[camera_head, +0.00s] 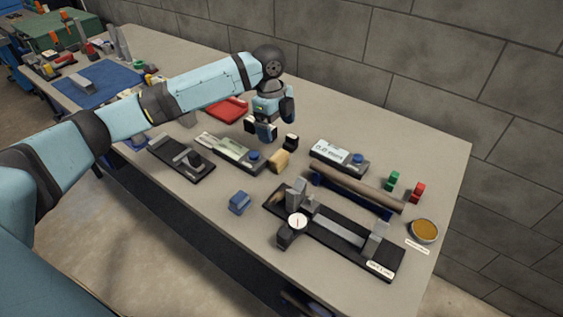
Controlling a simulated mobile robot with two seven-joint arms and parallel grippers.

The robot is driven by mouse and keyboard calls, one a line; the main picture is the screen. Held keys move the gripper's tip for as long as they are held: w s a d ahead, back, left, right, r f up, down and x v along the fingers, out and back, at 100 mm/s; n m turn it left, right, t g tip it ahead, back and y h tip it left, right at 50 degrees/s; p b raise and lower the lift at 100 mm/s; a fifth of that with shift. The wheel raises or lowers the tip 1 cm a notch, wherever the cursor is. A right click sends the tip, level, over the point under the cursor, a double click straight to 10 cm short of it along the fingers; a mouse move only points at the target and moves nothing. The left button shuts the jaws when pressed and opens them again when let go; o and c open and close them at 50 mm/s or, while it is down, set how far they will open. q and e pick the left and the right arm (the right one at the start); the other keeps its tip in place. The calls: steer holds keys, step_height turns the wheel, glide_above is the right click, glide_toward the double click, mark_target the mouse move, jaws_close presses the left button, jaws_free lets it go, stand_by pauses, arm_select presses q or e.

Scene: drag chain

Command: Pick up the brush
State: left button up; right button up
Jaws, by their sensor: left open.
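My left gripper (260,129) points down over the middle of the table, with its dark fingertips apart and nothing visible between them. A small tan, wood-coloured piece (279,161) lies on the table just below and to the right of the gripper, apart from it. It may be the brush, but it is too small to be sure. A small black block (290,142) with a pale top stands just behind it. My right gripper is not in view.
A red tray (228,108) lies behind my left arm. A long brown bar (358,187), a black fixture with a dial gauge (298,222), a blue block (239,203) and a round amber dish (424,230) are to the front and right. A grey wall stands behind the table.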

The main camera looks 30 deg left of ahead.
mark_target(279, 155)
arm_select(q)
steer(key=f, duration=0.7)
steer(key=d+f, duration=0.1)
steer(key=f, duration=0.3)
steer(key=shift+s, duration=0.25)
steer(key=shift+r, duration=0.1)
steer(key=c, duration=1)
